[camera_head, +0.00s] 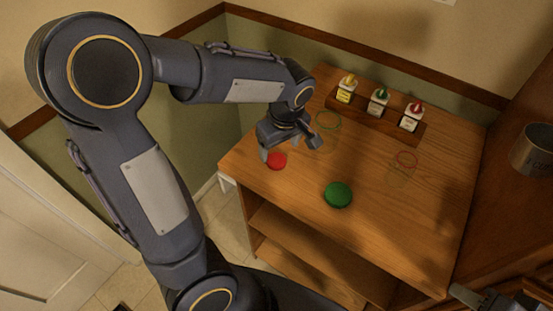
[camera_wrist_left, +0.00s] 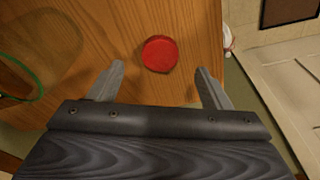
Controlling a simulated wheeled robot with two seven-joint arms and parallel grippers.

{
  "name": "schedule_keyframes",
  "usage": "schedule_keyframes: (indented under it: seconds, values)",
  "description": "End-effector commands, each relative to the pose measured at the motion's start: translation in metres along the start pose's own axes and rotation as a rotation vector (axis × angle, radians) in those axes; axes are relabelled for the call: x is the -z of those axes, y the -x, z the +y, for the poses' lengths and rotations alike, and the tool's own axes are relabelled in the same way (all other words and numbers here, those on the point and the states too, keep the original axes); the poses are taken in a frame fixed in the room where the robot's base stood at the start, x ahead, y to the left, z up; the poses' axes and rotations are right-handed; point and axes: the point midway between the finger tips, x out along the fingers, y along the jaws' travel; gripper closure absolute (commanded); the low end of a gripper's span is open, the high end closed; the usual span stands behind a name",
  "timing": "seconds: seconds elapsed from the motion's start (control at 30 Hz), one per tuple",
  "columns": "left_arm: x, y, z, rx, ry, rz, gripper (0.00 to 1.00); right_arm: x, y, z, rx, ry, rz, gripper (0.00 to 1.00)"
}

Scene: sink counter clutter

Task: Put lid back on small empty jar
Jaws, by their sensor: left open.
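A red round lid (camera_head: 276,160) lies on the wooden table near its left edge. My left gripper (camera_head: 290,148) is open just above and beside it. In the left wrist view the red lid (camera_wrist_left: 159,54) shows beyond and between the open fingertips (camera_wrist_left: 160,72), not held. A green round lid (camera_head: 338,195) lies near the table's front middle. A clear jar with a green rim (camera_head: 328,121) stands behind my gripper; part of it shows in the left wrist view (camera_wrist_left: 35,95). A clear jar with a red rim (camera_head: 406,159) stands at the right. My right gripper (camera_head: 485,298) is partly visible at the bottom right corner.
A wooden rack (camera_head: 376,118) at the back holds bottles with yellow, green and red tops. A metal canister (camera_head: 534,150) stands on the counter at the right. The table middle between the jars is clear. Walls stand behind and left.

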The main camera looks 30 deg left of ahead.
Motion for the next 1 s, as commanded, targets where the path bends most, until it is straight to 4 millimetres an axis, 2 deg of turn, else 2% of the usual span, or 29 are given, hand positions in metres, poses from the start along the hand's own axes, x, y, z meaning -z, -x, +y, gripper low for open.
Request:
schedule_keyframes:
  seconds: [0.3,0.4,0.77,1.0]
  values:
    - [0.003,-0.041,-0.001,0.006,-0.001,-0.001,0.28,0.003,0.006,-0.003,0.000,0.000,0.000,0.64]
    - [0.003,-0.050,-0.001,0.003,0.000,-0.001,0.28,0.003,0.006,-0.003,0.000,0.000,0.000,0.64]
    - [0.003,-0.052,0.000,0.000,0.000,0.000,0.28,0.003,0.006,-0.003,0.000,0.000,0.000,0.64]
    - [0.003,-0.051,0.000,0.000,0.000,0.000,0.57,0.003,0.006,-0.003,0.000,0.000,0.000,0.64]
